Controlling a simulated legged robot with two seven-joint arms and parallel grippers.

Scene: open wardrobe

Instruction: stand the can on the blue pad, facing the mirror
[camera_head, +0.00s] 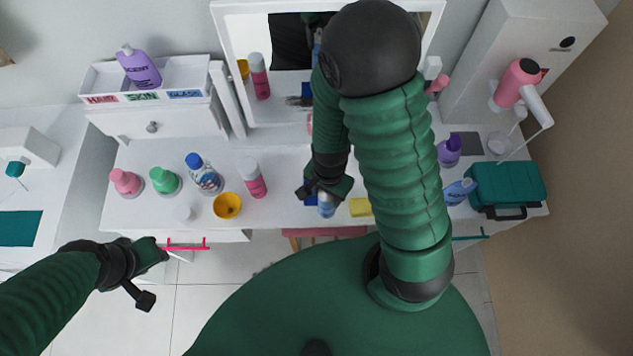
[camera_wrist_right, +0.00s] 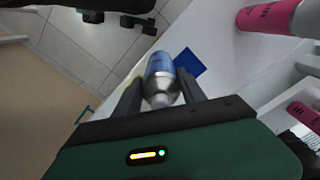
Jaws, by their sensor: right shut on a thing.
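The can (camera_head: 326,208) is blue with a silver end, at the front middle of the white dressing table. My right gripper (camera_head: 325,192) is shut on it; in the right wrist view the can (camera_wrist_right: 160,66) sits between the two fingers. The blue pad (camera_head: 310,201) is mostly hidden by the gripper and can; in the right wrist view the pad (camera_wrist_right: 191,62) shows beside and partly behind the can. I cannot tell whether the can touches it. The mirror (camera_head: 287,52) stands at the back, partly covered by my right arm. My left gripper (camera_head: 152,275) is open and empty, left of the table front.
A yellow block (camera_head: 360,207) lies just right of the can. A pink can (camera_head: 252,179), a yellow cup (camera_head: 227,205) and several bottles stand to the left. A purple bottle (camera_head: 449,151), a blue bottle (camera_head: 459,191) and a teal case (camera_head: 508,185) are right.

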